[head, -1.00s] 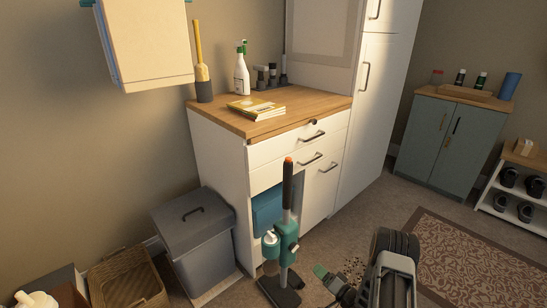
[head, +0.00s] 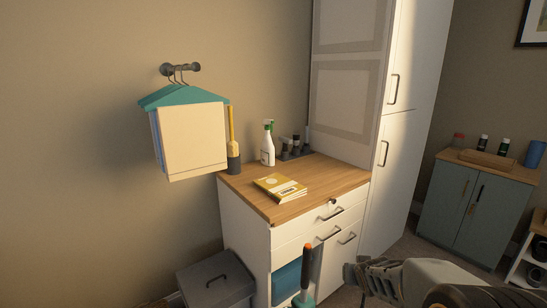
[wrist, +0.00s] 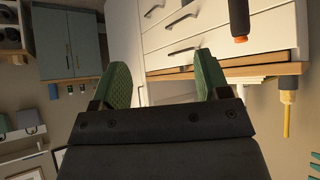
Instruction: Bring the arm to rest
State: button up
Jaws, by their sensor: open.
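My gripper (wrist: 163,82) shows in the wrist view with its two green-padded fingers spread apart. Nothing is between them. The wrist view is upside down, with the white drawer front (wrist: 200,32) beyond the fingers. In the head view my arm (head: 425,283) reaches in from the lower right corner, in front of the cabinet's right side. Its fingertips are hard to make out there.
A white drawer cabinet (head: 290,243) with a wooden top holds yellow booklets (head: 280,187) and a spray bottle (head: 268,145). An orange-tipped upright handle (head: 307,262) stands close left of my arm. A grey bin (head: 215,280) is at lower left. A teal cabinet (head: 462,212) stands right.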

jog(key=s+a+r+n+g+y+p, duration=0.1)
jog(key=s+a+r+p, duration=0.3)
jog(key=s+r, duration=0.4)
jog(key=s+a+r+n+g+p, duration=0.1)
jog(key=s+a+r+g+p, duration=0.2)
jog(key=s+r, duration=0.5)
jog(key=s+a+p, duration=0.1)
jog(key=s, duration=0.2)
jog(key=shift+s+r+g+y+p, duration=0.2)
jog(key=shift+r+g+y+p, duration=0.15)
jog(key=shift+g+y, duration=0.05)
jog(key=shift+c, duration=0.3)
dwell(0.3)
